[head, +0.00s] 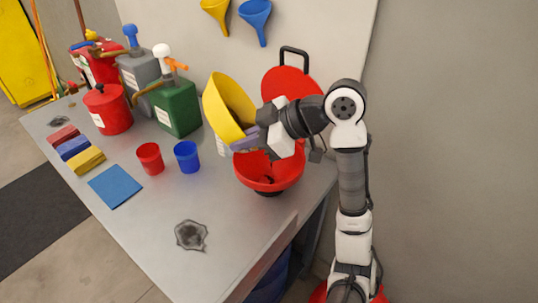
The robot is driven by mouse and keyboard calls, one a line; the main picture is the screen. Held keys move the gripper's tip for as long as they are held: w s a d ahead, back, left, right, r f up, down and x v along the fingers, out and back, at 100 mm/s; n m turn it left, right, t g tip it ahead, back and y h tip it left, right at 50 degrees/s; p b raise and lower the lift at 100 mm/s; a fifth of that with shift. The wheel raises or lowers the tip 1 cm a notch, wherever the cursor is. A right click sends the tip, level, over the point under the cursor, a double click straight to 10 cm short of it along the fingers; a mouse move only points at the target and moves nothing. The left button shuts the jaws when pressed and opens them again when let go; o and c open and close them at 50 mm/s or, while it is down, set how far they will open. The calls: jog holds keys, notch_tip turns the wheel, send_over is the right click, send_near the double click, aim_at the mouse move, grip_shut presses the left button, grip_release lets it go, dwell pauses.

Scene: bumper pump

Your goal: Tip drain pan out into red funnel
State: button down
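The yellow drain pan (222,112) is in the air above the table, tilted steeply with its open side facing right. My gripper (250,138) is at the pan's lower right rim and appears shut on it; the contact is partly hidden by my wrist. The red funnel (268,181) stands on the table just below and to the right of the pan. A round red lid with a black handle (287,82) stands upright behind it. My arm covers part of the funnel's upper side. I cannot see any liquid leaving the pan.
A green jug (178,108), grey jug (138,72) and red can (108,110) stand at the back left. A red cup (150,158) and blue cup (187,156) stand left of the funnel. A dark stain (191,235) marks the clear front of the table (230,220).

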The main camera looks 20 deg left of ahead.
jog(key=shift+w+d+r+g+y, duration=0.2)
jog(key=shift+d+r+y, duration=0.15)
jog(key=shift+y, duration=0.2)
jog(key=shift+w+d+r+g+y, duration=0.1)
jog(key=shift+d+r+g+y, duration=0.2)
jog(key=shift+y, duration=0.25)
dwell(0.6)
jog(key=shift+d+m, duration=0.1)
jog(key=shift+m, duration=0.2)
jog(key=shift+w+d+r+y, duration=0.15)
jog(key=shift+d+y, duration=0.15)
jog(key=shift+y, duration=0.15)
jog(key=shift+w+d+r+y, duration=0.15)
jog(key=shift+d+y, duration=0.15)
jog(key=shift+y, duration=0.15)
jog(key=shift+d, duration=0.1)
